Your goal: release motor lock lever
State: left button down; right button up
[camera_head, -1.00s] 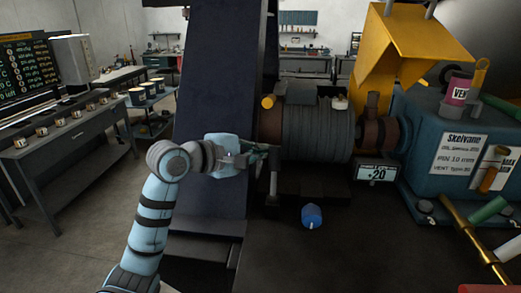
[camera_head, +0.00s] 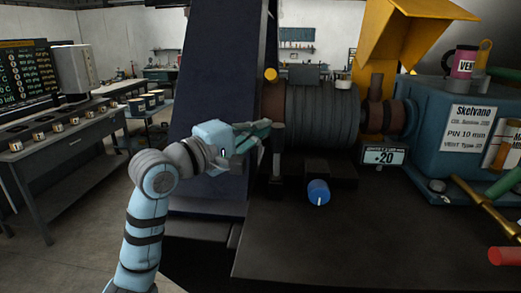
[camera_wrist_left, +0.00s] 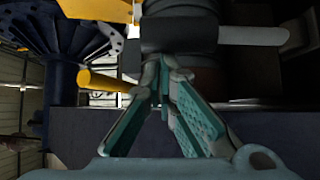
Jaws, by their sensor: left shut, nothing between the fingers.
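A small upright lever with a dark grip (camera_head: 278,138) and a pale rod stands at the left front of the ribbed grey motor (camera_head: 320,118). I take it to be the motor lock lever. In the left wrist view the dark grip (camera_wrist_left: 180,33) lies across the top, with the pale rod (camera_wrist_left: 254,35) running right. My left gripper (camera_head: 268,127) is shut and empty, its tips right beside the grip; the wrist view shows the tips (camera_wrist_left: 168,62) just below it. I cannot tell whether they touch. My right gripper is not in view.
A blue knob (camera_head: 318,192) is in front of the motor. A yellow peg (camera_head: 271,74) sticks out at the upper left, also seen beside my fingers in the wrist view (camera_wrist_left: 105,82). A dark blue panel (camera_head: 212,80) stands behind my arm. The front dark surface (camera_head: 340,240) is clear.

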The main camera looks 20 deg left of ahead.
pick_arm(q)
jog(key=s+d+f+m+t+h+b, duration=0.1)
jog(key=s+m+h+b, duration=0.4)
jog(key=b, duration=0.8)
jog(key=shift+s+d+f+m+t+h+b, duration=0.35)
jog(key=shift+s+f+m+t, duration=0.15)
jog(key=shift+s+m+t, duration=0.4)
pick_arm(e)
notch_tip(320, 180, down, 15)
pick_arm(q)
jog(key=shift+w, duration=0.15)
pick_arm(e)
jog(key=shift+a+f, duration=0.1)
